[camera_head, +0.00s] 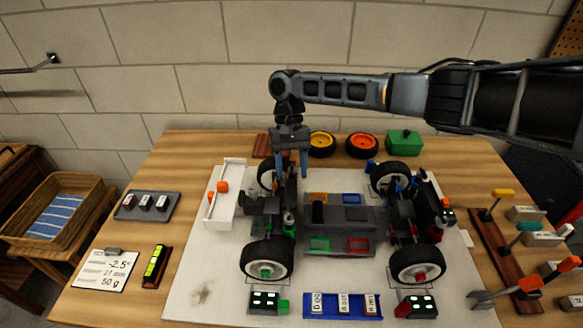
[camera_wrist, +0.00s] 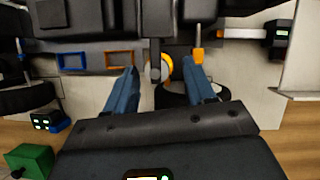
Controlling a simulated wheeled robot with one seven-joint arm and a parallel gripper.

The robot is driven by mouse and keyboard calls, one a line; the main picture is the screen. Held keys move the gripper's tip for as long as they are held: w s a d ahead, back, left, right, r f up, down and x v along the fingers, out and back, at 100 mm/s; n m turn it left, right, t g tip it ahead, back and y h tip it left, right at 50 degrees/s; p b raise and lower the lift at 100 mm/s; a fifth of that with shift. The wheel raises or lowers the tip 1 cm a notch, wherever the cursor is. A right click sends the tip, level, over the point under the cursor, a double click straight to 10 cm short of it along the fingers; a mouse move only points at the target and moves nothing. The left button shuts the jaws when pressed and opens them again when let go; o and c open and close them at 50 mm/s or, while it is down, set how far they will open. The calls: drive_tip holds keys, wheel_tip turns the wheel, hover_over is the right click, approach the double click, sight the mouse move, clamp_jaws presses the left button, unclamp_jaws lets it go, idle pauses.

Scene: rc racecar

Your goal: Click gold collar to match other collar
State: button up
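The race car chassis (camera_head: 340,222) stands on a pale mat. My gripper (camera_head: 293,172) is over its far left corner, pointing down. In the wrist view, my gripper (camera_wrist: 160,76) has its two blue fingers apart. A gold ring (camera_wrist: 164,68), likely the gold collar, shows between the fingertips, partly hidden by a grey rod end. I see a gap between it and the fingers. A small orange-gold block (camera_wrist: 198,55) is just beyond the right fingertip. A green collar (camera_head: 289,217) is on the near left shock. In the head view, my gripper hides the gold collar.
The near left wheel (camera_head: 267,261) and near right wheel (camera_head: 417,263) flank the chassis. A white spoiler-like part (camera_head: 229,200) lies to the left. Loose wheels (camera_head: 362,145) and a green box (camera_head: 404,143) stand behind. A tool rack (camera_head: 505,250) is at right.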

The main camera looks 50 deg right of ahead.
drive_tip(key=b+v, duration=0.1)
drive_tip(key=v, duration=0.6)
drive_tip(key=shift+r, duration=0.4)
drive_tip(key=shift+w+d, duration=0.1)
